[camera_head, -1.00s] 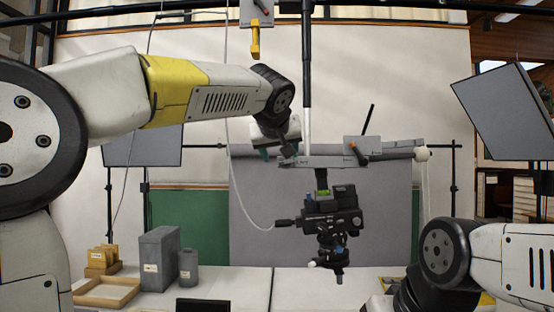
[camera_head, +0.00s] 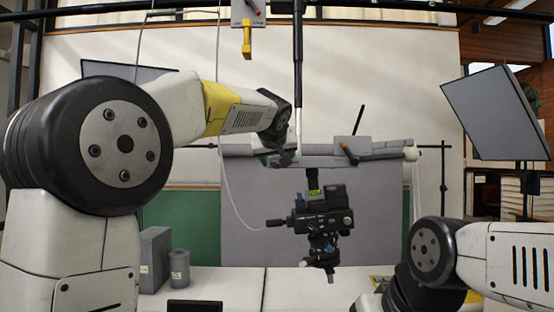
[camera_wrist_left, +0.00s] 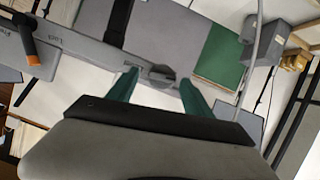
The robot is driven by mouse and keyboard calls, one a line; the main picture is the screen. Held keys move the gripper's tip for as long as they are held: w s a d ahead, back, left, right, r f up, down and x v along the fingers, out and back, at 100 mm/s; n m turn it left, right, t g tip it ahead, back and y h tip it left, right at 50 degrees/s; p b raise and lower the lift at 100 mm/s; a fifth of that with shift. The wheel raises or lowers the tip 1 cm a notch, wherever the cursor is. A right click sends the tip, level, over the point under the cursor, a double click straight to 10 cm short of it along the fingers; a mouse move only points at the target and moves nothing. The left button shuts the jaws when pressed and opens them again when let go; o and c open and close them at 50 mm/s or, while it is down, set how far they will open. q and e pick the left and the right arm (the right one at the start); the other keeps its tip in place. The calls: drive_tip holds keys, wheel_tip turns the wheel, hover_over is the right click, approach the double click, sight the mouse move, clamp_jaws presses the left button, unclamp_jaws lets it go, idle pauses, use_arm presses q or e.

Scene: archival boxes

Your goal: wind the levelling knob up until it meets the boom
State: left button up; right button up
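The boom (camera_head: 320,161) is a grey horizontal bar, with the black camera head (camera_head: 322,215) hanging below its middle. In the left wrist view a grey bar with lettering (camera_wrist_left: 90,49) runs toward my left gripper (camera_wrist_left: 159,90). My left gripper is at the bar's left end in the head view (camera_head: 284,158). The levelling knob cannot be singled out for certain. My right arm is at the lower right; its gripper is out of view.
A grey block (camera_head: 352,150) with an orange lever sits on the boom. A dark pole (camera_head: 298,60) rises above it. A grey box (camera_head: 155,258) and a grey cylinder (camera_head: 179,268) stand on the white table (camera_head: 225,285). A dark panel (camera_head: 495,112) is at the right.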

use_arm(q)
clamp_jaws()
drive_tip(key=shift+d, duration=0.1)
drive_tip(key=shift+d+m+y, duration=0.2)
drive_tip(key=shift+m+y, duration=0.75)
drive_tip(key=shift+m, duration=0.4)
drive_tip(key=shift+d+m+y, duration=0.2)
drive_tip(key=shift+m+y, duration=0.75)
drive_tip(key=shift+m, duration=0.4)
drive_tip(key=shift+f, duration=0.1)
drive_tip(key=shift+o, duration=0.2)
unclamp_jaws()
drive_tip(key=shift+s, duration=0.1)
